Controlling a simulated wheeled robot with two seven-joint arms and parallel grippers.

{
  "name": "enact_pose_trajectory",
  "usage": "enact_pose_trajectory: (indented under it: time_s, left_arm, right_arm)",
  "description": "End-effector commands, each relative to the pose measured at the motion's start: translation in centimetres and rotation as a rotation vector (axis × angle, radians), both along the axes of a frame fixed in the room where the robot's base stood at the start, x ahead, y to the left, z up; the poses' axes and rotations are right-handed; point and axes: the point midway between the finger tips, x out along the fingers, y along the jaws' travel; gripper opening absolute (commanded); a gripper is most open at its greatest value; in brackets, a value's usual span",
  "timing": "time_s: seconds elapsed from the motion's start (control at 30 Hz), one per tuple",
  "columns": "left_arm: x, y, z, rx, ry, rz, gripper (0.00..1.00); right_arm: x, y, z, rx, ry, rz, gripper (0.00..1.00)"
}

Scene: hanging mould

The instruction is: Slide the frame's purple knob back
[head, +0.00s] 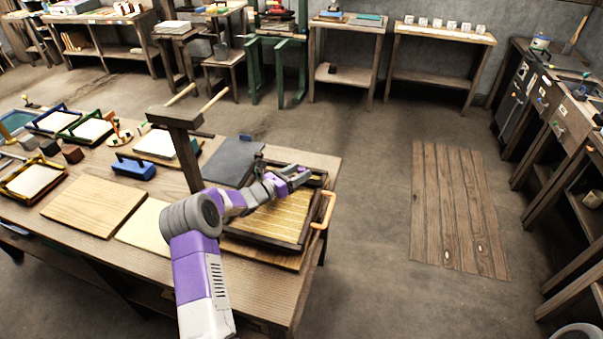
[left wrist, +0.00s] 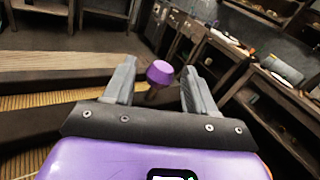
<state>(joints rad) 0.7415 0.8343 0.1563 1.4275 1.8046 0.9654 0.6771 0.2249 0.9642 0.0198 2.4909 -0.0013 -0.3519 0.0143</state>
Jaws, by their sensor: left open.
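The frame (head: 308,208) is dark wood around a yellow ribbed screen (head: 262,222), lying at the right end of the workbench. It also shows in the left wrist view (left wrist: 60,128). The purple knob (left wrist: 160,72) stands on a short brown stem, between the fingers in that picture and apart from both. My left gripper (left wrist: 156,88) is open and empty. In the head view the left gripper (head: 296,174) is over the frame's far right corner, and I cannot pick out the knob clearly there. My right gripper is not in view.
A pale wooden handle (head: 323,210) sticks out at the frame's right side. A wooden post with pegs (head: 185,140) stands left of my arm. A grey slab (head: 232,160) lies behind, and pale boards (head: 95,208) lie left.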

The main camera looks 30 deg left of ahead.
Motion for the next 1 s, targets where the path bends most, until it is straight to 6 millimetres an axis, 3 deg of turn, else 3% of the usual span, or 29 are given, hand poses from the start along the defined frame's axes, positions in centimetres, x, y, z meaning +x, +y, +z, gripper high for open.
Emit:
enact_pose_trajectory:
  time_s: [0.17,0.43,0.8,1.0]
  left_arm:
    - [1.33,-0.49,-0.04,0.0,0.0,0.0,0.56]
    - [1.46,-0.51,0.0,0.0,0.0,0.001,0.56]
    - [1.45,-0.5,0.0,0.0,0.0,0.001,0.01]
    - [1.44,-0.5,0.01,0.001,0.0,0.001,0.0]
  right_arm:
    - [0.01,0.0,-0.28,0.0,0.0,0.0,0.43]
    - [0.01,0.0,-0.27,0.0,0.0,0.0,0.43]
    - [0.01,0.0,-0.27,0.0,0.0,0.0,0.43]
    - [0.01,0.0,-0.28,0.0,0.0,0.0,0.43]
